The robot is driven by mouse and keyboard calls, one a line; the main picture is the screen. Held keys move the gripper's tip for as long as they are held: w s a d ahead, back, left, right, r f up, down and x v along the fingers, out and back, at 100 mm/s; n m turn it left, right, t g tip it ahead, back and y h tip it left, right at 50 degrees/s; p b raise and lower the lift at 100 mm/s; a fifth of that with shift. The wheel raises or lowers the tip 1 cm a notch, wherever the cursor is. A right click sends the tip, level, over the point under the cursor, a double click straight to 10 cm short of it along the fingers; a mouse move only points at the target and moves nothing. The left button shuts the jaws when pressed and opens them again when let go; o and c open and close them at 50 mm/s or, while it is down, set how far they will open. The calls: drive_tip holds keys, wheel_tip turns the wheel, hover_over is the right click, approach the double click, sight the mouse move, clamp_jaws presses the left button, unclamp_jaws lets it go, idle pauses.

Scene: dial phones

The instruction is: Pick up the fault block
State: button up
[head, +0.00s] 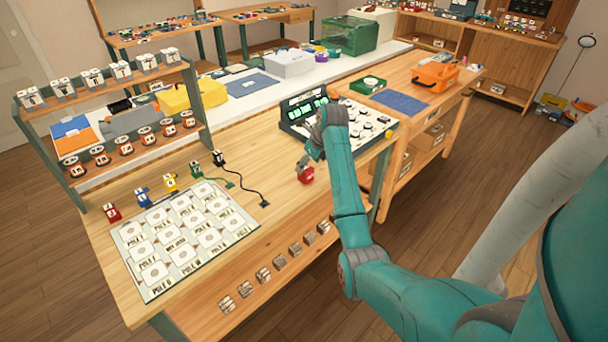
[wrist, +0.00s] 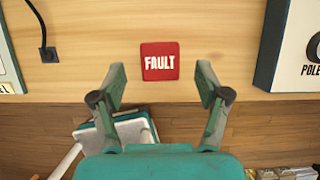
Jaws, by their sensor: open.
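The fault block is a small red block (head: 306,174) on the wooden table near its front edge. In the wrist view the red block (wrist: 160,61) shows its top with the white word FAULT. My gripper (wrist: 162,80) is open, with one finger on each side of the block in that view and clear gaps between the fingers and its sides. In the head view my gripper (head: 308,158) hangs close by the block. I cannot tell the exact height of the fingertips above the table.
A console with green displays (head: 308,112) stands behind and right of the block. A white board with labelled pads (head: 185,232) lies to the left. The table edge is close in front of the block.

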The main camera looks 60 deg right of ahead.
sight(306, 168)
drive_tip(key=shift+x, duration=2.95)
drive_tip(key=c, duration=1.3)
drive_tip(key=shift+o, duration=0.2)
